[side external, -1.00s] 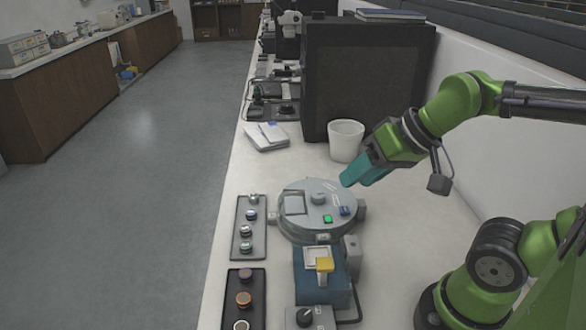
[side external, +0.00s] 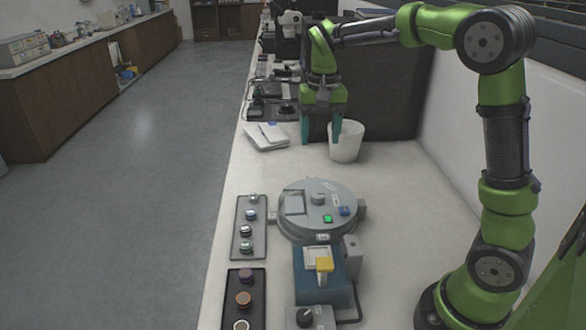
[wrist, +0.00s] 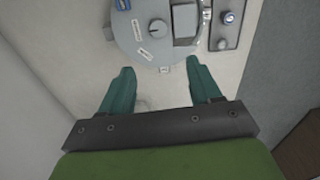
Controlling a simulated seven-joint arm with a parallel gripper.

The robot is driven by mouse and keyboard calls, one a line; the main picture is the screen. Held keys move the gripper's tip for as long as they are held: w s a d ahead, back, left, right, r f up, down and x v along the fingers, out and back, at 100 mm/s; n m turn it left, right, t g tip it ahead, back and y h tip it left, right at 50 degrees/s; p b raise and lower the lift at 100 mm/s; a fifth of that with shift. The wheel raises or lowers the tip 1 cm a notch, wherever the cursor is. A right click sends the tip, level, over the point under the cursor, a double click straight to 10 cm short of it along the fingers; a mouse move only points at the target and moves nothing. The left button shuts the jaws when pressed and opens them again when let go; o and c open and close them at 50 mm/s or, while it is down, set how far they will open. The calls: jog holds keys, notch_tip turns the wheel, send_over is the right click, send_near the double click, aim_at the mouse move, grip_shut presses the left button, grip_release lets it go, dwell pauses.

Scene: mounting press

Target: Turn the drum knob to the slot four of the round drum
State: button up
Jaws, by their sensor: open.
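The round grey drum (side external: 290,223) stands on the white bench, with a small round drum knob (side external: 317,198) on its lid. The lid also carries a square hatch (side external: 295,204), a green button (side external: 327,219) and a blue part (side external: 345,211). In the wrist view the drum (wrist: 128,38) is at the top, with the knob (wrist: 158,26) showing a dark pointer mark and small white labels beside it. The labels are too small to read, so I cannot tell slot four. My gripper (side external: 320,135) is open and empty, pointing down above the bench beyond the drum, apart from the knob.
A white cup (side external: 346,143) stands close to my gripper, with a large dark cabinet (side external: 365,75) behind. A blue unit with a yellow part (side external: 325,265) sits in front. The bench right of the drum is clear.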

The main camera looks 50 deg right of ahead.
aim_at(318, 194)
notch_tip(318, 194, down, 16)
jog(key=shift+s+r, duration=0.1)
jog(key=shift+s, duration=0.05)
dwell(0.5)
grip_shut()
